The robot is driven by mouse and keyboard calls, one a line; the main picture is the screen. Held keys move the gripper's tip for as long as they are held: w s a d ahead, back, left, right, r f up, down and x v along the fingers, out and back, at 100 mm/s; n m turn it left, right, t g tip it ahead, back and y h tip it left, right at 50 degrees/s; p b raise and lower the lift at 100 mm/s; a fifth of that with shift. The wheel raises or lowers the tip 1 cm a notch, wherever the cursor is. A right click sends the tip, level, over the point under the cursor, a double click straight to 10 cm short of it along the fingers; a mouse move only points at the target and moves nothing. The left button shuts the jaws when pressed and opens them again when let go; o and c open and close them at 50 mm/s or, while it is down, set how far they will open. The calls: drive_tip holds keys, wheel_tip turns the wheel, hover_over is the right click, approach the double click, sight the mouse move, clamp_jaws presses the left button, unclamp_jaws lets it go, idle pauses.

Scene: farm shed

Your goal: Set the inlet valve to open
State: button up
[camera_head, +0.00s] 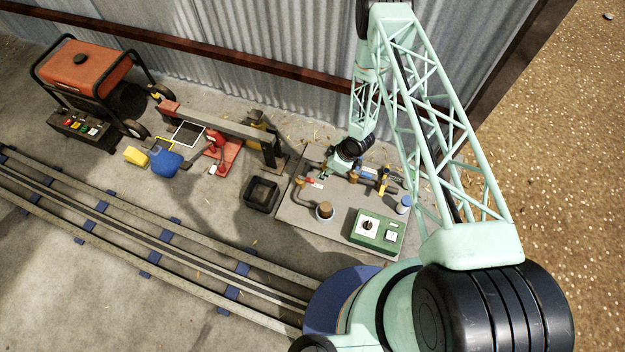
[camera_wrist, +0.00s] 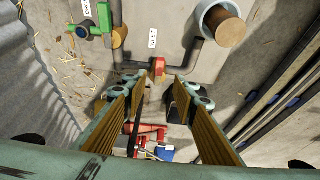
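The inlet valve has a small red handle (camera_wrist: 158,68) on a grey pipe, beside a white INLET label (camera_wrist: 153,40). In the head view the red handle (camera_head: 309,180) is at the left part of the grey panel (camera_head: 290,213). My gripper (camera_wrist: 164,84) is open, with its two fingers apart. The red handle appears just beyond the fingertips, between their lines; I cannot tell whether they touch it. Nothing is held. The handle's exact angle is unclear. In the head view my gripper (camera_head: 332,168) is small and partly hidden by my wrist.
A green box with a dial (camera_head: 377,229) stands at the panel's front. A black bin (camera_head: 261,192) is left of the panel. A corrugated wall (camera_head: 250,50) stands behind.

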sight(311, 180)
drive_tip(key=shift+f, duration=0.1)
idle(0.3)
drive_tip(key=shift+b+x, duration=1.65)
drive_tip(key=shift+x, duration=5.15)
clamp_jaws()
